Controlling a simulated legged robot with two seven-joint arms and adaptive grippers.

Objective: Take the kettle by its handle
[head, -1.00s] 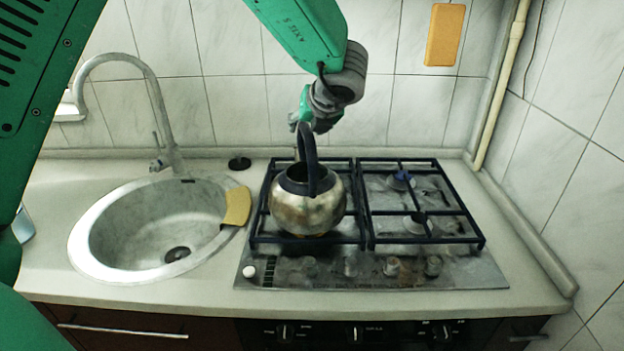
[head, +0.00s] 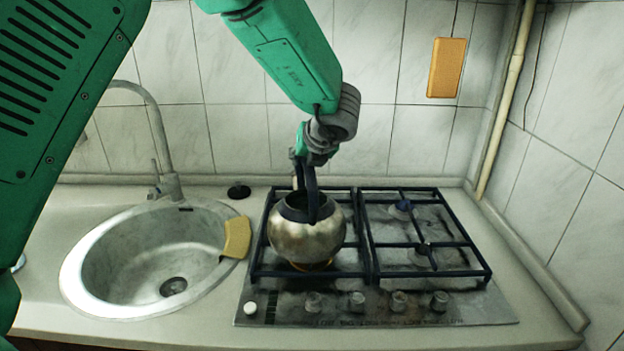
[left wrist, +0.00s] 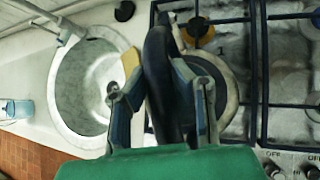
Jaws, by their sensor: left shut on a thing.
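The kettle (head: 305,240) is a round, worn metal pot with a dark rim and a dark arched handle (head: 311,190). It is upright over the left part of the hob. A burner shows just under its base, and I cannot tell whether the base touches the grate. My left gripper (head: 307,168) comes from above and is shut on the handle. In the left wrist view the handle (left wrist: 160,80) runs between the two fingers (left wrist: 163,95), and part of the kettle body (left wrist: 229,95) shows behind them. My right gripper is not in view.
The hob's black grate (head: 430,272) surrounds the kettle, with free room on its right half. Knobs (head: 357,302) line its front. A sink (head: 110,258) with a tap (head: 160,130) and a yellow sponge (head: 237,238) is on the left. Tiled walls stand behind and right.

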